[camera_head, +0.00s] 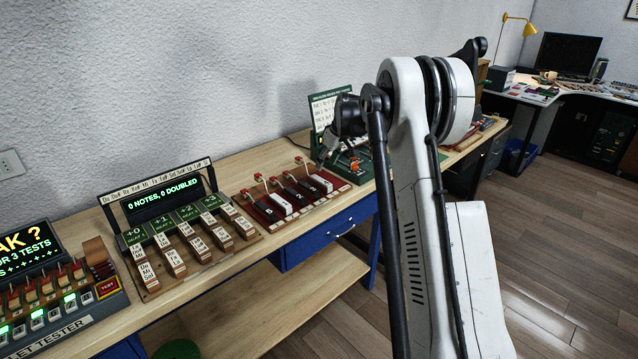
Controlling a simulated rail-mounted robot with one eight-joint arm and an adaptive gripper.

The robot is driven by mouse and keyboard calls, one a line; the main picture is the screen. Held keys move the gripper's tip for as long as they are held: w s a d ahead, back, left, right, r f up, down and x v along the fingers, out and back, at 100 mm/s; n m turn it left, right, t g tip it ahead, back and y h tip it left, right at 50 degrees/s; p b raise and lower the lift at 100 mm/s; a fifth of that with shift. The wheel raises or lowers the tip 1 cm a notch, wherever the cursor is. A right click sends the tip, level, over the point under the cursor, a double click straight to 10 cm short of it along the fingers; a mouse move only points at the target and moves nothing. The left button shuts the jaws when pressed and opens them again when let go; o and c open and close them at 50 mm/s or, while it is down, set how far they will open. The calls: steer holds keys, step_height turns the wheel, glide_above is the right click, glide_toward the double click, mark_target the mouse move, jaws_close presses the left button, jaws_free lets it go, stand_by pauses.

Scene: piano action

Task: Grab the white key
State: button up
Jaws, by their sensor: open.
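The piano action is a dark red board (262,214) on the wooden bench, with light and dark keys and small red-and-white hammers behind them. One white key (281,204) is at its left front, and another white key (321,183) is at its right. Dark keys (297,196) lie between them. My gripper (322,158) is small and partly hidden by its own wrist, above and beyond the right end of the board. It appears apart from the white keys, with nothing visible held in it.
A note display (163,199) with several labelled wooden blocks (174,262) stands left of the board. A tester box (62,316) is at far left. A green sign (328,105) and green mat with small parts are behind and beside my gripper. The wall borders the bench.

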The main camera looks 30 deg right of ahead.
mark_target(319, 178)
steer(key=x, duration=0.5)
steer(key=shift+w+f, duration=0.1)
steer(key=shift+w+x, duration=0.15)
steer(key=shift+x, duration=1.15)
steer(key=shift+w+x, duration=0.2)
steer(key=shift+x, duration=1.15)
steer(key=shift+d, duration=0.1)
steer(key=shift+c, duration=0.5)
jaws_close()
